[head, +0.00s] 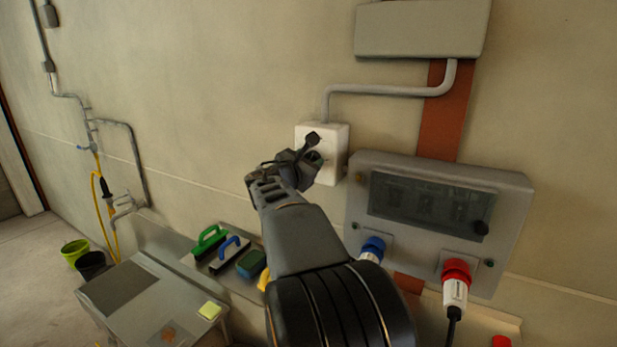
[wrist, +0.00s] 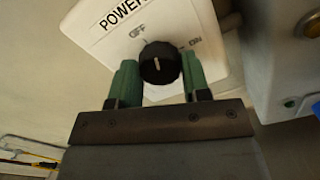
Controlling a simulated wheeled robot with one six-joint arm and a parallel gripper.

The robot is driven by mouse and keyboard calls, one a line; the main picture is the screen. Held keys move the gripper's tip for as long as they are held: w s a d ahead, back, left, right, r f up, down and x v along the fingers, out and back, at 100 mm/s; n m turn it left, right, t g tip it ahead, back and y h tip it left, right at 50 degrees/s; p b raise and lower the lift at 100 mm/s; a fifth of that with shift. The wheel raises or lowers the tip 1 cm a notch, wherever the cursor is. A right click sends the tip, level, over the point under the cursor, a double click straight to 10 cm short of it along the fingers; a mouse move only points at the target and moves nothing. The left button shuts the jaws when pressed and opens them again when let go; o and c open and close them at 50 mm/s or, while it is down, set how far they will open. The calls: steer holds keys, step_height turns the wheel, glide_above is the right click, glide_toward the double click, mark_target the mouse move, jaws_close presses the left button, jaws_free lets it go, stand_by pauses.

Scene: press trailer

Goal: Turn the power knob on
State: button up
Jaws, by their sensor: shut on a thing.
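The white power box (head: 336,138) is on the wall, partly hidden behind my gripper (head: 314,150) in the head view. In the wrist view its white face (wrist: 101,28) carries the word POWER, with OFF at the knob's upper left and ON at its right. The black round power knob (wrist: 160,62) sits between the two green fingers of my gripper (wrist: 158,70), which is shut on it. A short pale mark shows on the knob's face, near its middle; I cannot tell for sure which label it points to.
A grey panel (head: 515,215) with a dark window, a blue plug (head: 373,246) and a red plug (head: 456,272) is right of the box. A grey conduit (head: 385,89) runs above. Brushes (head: 210,240) lie on the shelf below left.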

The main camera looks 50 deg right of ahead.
steer(key=shift+m+b, duration=6.7)
steer(key=shift+b, duration=0.65)
steer(key=o, duration=0.9)
steer(key=shift+a, duration=0.1)
steer(key=b+v, duration=0.2)
steer(key=v, duration=1.1)
steer(key=shift+a, duration=0.3)
